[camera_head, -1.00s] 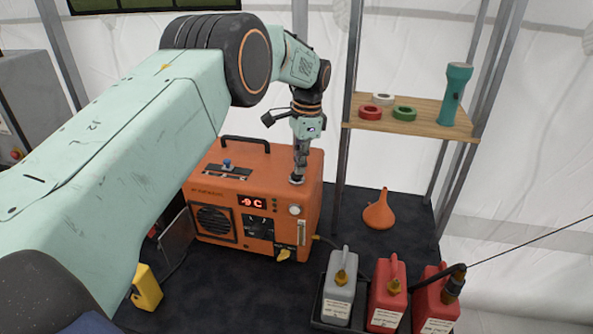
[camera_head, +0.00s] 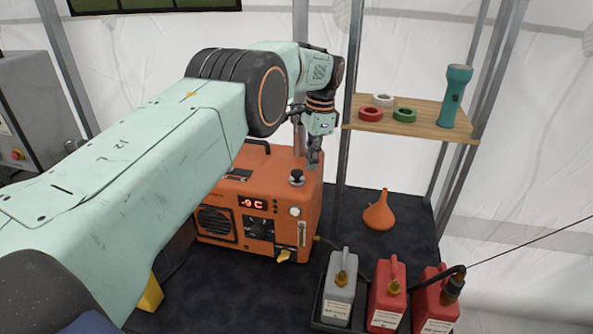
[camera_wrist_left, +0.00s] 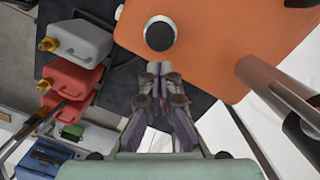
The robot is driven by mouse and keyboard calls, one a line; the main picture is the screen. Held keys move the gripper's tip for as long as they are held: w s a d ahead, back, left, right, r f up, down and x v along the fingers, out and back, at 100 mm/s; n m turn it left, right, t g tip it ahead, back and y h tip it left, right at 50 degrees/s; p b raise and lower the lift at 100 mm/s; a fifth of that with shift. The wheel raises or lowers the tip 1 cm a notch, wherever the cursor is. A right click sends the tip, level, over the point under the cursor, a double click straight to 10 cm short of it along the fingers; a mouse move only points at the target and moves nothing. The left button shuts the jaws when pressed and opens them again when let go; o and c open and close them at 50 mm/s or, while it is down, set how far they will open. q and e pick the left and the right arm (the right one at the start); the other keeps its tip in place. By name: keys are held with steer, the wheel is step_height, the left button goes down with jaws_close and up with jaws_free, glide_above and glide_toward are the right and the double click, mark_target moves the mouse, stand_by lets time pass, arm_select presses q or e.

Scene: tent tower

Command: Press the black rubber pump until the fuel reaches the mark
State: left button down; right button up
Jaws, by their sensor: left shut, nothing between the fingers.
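The orange heater unit (camera_head: 262,190) stands on the dark floor mat and its display reads -9 C. The black rubber pump (camera_head: 296,177) is a small round knob on its top, near the right end. It also shows in the left wrist view (camera_wrist_left: 160,35), with a pale ring around it. A narrow upright sight gauge (camera_head: 303,233) is on the heater's front right; its fuel level and mark are too small to read. My left gripper (camera_head: 314,162) is shut and empty, just right of the pump and apart from it. My right gripper is out of view.
A grey canister (camera_head: 340,290) and red canisters (camera_head: 388,300) stand at the front right. An orange funnel (camera_head: 378,214) lies behind them. A metal-framed shelf (camera_head: 415,122) with tape rolls and a torch rises right of the heater, its post close to my left gripper.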

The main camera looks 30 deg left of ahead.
arm_select(q)
step_height(320, 180, up, 7)
steer(key=shift+w+d, duration=0.25)
steer(key=shift+w, duration=0.05)
steer(key=shift+d, duration=0.1)
stand_by(0.4)
steer(key=shift+r, duration=0.1)
stand_by(0.7)
